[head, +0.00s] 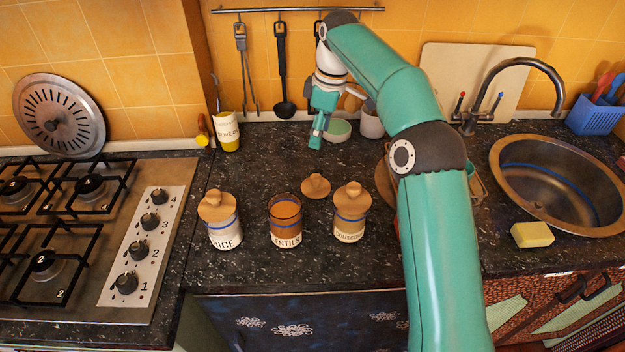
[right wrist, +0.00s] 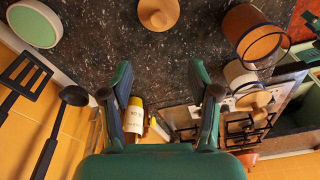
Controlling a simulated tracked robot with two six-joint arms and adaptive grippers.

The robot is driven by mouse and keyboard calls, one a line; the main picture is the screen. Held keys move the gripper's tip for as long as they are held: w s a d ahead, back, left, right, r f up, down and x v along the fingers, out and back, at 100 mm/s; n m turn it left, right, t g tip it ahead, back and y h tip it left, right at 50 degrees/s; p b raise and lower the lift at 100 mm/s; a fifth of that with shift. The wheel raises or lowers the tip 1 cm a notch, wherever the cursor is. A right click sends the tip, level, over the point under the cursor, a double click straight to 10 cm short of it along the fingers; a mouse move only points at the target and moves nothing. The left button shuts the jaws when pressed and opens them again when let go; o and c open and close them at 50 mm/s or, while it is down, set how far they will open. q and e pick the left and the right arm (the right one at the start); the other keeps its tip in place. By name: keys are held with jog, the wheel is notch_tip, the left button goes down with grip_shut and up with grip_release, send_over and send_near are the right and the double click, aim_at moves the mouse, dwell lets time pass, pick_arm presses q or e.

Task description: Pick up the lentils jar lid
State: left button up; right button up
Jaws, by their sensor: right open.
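The lentils jar lid (head: 315,186) is a round wooden lid with a knob, lying on the dark counter just behind the jars. It also shows in the right wrist view (right wrist: 158,14) at the top middle, beyond the fingertips. The lentils jar (head: 285,221) stands open, amber-brown inside; it also shows in the right wrist view (right wrist: 252,35). My right gripper (head: 317,132) is open and empty, behind the lid and above the back of the counter. Its two fingers (right wrist: 160,72) are spread apart and do not touch the lid. My left gripper is not in view.
The lidded rice jar (head: 224,232) and another lidded jar (head: 348,226) flank the lentils jar. A green-topped round container (head: 337,130) and a yellow-based cup (head: 227,132) stand at the back. The sink (head: 560,180) is right, the stove (head: 80,240) left.

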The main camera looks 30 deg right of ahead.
send_near(317, 176)
jog(key=f, duration=0.3)
jog(key=a+f, duration=0.1)
jog(key=f, duration=0.1)
jog(key=shift+w+b, duration=0.25)
jog(key=shift+b, duration=0.05)
jog(key=shift+w+f+p, duration=0.15)
jog(key=shift+f+p, duration=0.2)
jog(key=shift+f, duration=1.1)
jog(key=shift+w+f+p, duration=0.15)
jog(key=shift+f+p, duration=0.2)
jog(key=shift+f, duration=1.05)
jog(key=shift+c, duration=0.3)
jog(key=c, duration=1.1)
jog(key=shift+r, duration=0.1)
